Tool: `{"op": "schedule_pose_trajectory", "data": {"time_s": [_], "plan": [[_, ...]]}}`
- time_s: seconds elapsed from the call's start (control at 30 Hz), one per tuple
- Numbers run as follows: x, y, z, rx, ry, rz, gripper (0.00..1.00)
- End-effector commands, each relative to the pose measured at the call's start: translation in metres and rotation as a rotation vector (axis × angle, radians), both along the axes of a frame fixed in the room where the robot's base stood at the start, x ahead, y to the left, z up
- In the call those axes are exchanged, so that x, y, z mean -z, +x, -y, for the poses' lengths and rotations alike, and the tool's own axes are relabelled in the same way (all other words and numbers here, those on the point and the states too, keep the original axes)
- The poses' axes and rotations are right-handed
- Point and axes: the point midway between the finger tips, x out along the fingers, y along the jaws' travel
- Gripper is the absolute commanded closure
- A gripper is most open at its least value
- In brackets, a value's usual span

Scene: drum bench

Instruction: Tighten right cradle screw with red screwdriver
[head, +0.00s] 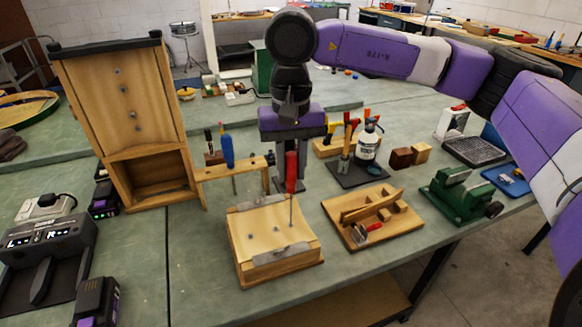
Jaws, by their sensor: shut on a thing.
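My gripper (291,160) points down near the middle of the bench, shut on the red screwdriver (291,178). The screwdriver is upright, red handle up, and its thin shaft reaches down to the right back part of the wooden cradle (252,282). The cradle is a low wooden box with a pale curved top and small metal plates. The right cradle screw is too small to make out at the shaft's tip. I cannot tell whether the tip is seated in it.
A wooden rack (220,172) holding a blue screwdriver (228,152) stands behind left, beside a tall wooden cabinet (122,100). A wooden tray (385,236) and a green vise (457,196) are to the right. A bottle (366,148) stands behind.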

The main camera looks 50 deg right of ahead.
Motion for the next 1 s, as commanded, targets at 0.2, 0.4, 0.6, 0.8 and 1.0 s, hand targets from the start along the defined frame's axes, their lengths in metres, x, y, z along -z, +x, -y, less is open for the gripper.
{"op": "schedule_pose_trajectory", "data": {"time_s": [0.2, 0.4, 0.6, 0.8, 1.0], "plan": [[0.0047, 0.0, 0.0001, 0.001, 0.0, 0.0, 1.0], [0.0064, 0.0, 0.0003, 0.023, -0.001, 0.0, 1.0], [0.0095, -0.0002, 0.0005, 0.241, -0.003, 0.0, 1.0], [0.0075, -0.0003, 0.0002, 0.419, -0.001, -0.001, 1.0], [0.0064, -0.0006, -0.0002, 0.441, 0.0, -0.003, 1.0]]}}
